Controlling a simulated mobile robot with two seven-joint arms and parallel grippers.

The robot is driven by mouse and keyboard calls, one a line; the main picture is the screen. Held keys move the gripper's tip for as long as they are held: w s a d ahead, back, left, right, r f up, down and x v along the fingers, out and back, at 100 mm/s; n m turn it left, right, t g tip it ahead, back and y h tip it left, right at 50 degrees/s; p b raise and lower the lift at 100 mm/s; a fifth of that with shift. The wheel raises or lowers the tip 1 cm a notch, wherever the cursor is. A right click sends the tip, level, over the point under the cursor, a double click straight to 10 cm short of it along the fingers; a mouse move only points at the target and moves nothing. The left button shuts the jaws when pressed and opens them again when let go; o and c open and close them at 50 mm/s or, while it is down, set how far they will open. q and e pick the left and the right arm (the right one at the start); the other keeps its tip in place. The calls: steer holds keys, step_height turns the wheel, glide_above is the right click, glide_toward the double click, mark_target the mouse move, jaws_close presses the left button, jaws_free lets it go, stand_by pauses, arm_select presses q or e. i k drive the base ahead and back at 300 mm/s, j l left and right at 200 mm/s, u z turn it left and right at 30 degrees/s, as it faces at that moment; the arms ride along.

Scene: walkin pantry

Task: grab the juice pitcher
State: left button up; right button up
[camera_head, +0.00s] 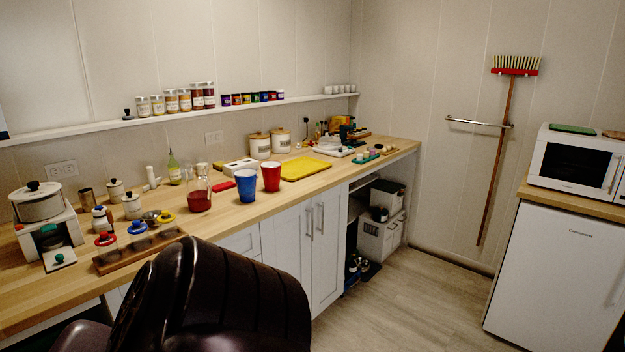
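The juice pitcher (199,190) is a clear glass carafe with red liquid in its lower part. It stands upright on the wooden counter (235,213), left of a blue cup (246,186) and a red cup (271,177). Nothing is touching it from above, and its front is unobstructed in the head view. Neither of my grippers shows in this view.
A yellow tray (305,168) lies right of the cups. A dark ribbed rounded shape (210,300) fills the bottom foreground; I cannot tell what it is. Floor (420,300) is clear at right.

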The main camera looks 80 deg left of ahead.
mark_target(198, 185)
steer(key=u, duration=2.9)
steer(key=i+j, duration=0.1)
steer(key=j, duration=0.2)
steer(key=i+j, duration=0.15)
steer(key=j, duration=0.15)
steer(key=i+j+z, duration=0.1)
steer(key=j, duration=0.2)
